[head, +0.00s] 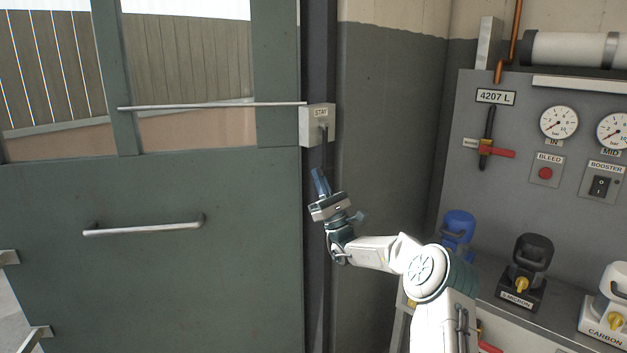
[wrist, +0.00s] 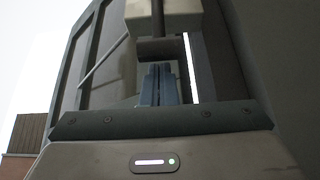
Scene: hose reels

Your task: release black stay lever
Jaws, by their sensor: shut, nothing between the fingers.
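The black stay lever (head: 323,138) hangs from the front of a pale box (head: 311,112) marked STAY, mounted at the door's right edge. My gripper (head: 318,172) is just below the lever, blue fingers pointing up, shut and empty. In the wrist view, the lever's dark crosswise end (wrist: 162,47) sits right above the blue fingertips (wrist: 158,68), with the pale box (wrist: 178,20) above it. I cannot tell whether the fingertips touch the lever.
A thin rod (head: 210,105) runs from the box across the grey-green door (head: 150,270). The door has a bar handle (head: 143,228). On the right is a panel (head: 530,120) with gauges and switches, above a shelf with blue, black and white capped units.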

